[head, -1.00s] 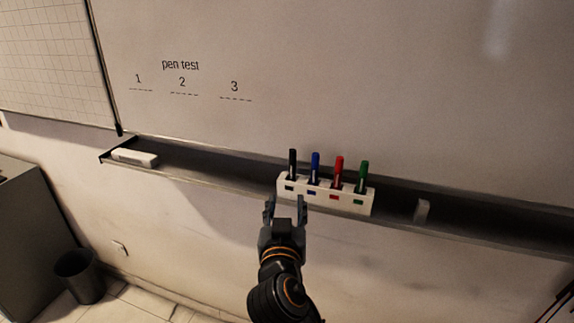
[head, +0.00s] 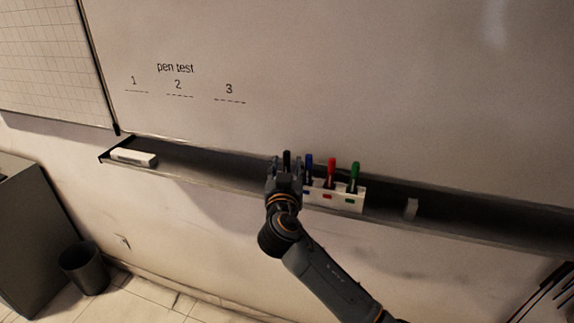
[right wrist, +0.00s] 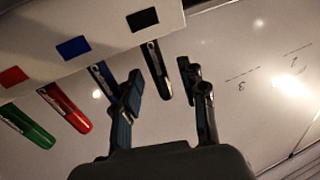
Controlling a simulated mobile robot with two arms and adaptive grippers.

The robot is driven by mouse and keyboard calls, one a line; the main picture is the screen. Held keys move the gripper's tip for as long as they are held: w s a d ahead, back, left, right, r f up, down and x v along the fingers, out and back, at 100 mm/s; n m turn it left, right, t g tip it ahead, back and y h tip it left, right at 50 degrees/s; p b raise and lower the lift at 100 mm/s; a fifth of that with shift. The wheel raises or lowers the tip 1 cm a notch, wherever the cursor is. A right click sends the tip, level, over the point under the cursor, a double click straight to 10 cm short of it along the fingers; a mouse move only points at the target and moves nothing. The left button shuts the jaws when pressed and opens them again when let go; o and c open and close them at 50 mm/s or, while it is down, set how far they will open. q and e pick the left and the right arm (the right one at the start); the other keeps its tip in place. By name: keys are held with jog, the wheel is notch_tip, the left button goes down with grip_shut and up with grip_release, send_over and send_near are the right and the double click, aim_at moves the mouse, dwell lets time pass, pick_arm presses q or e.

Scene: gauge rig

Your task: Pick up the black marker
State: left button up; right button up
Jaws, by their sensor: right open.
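The black marker (head: 287,158) stands upright at the left end of the white holder (head: 346,199) on the whiteboard tray. My right gripper (head: 285,164) is open at the marker, with a finger on either side of it. In the right wrist view the black marker (right wrist: 157,70) shows between the two spread fingers (right wrist: 163,88), with space around it. The gripper hides the marker's lower part in the head view. My left gripper is not in view.
Blue (head: 309,166), red (head: 331,170) and green (head: 354,175) markers stand in the holder to the right; in the right wrist view the blue one is close to a finger. A white eraser (head: 133,157) lies at the tray's left end. The whiteboard (head: 400,80) rises behind.

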jog(key=shift+w+f, duration=0.1)
jog(key=shift+w, duration=0.75)
grip_shut()
